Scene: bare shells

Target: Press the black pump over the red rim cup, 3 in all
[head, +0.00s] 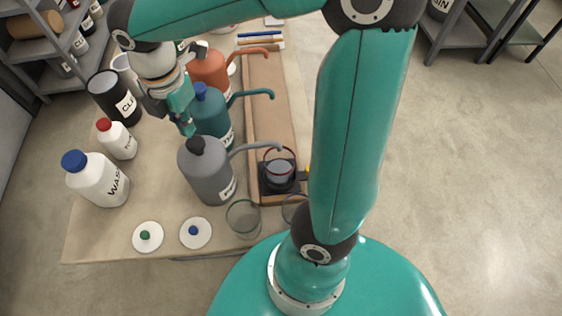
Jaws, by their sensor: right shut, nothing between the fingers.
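The black pump (196,145) is the knob on top of a grey bottle (207,178), whose grey spout reaches right. The red rim cup (279,167) is clear glass and stands on a black square pad (266,188), below the spout's end. Something grey-blue shows inside the cup; I cannot tell if it is liquid. My right gripper (187,129) is shut and empty, pointing down just above and left of the black pump. Whether it touches the knob I cannot tell. My left gripper is not in view.
A teal bottle (211,115) with a blue knob and an orange bottle (208,72) stand behind. A white bottle (98,180) stands left. My right arm crosses above. Shelves stand at the back.

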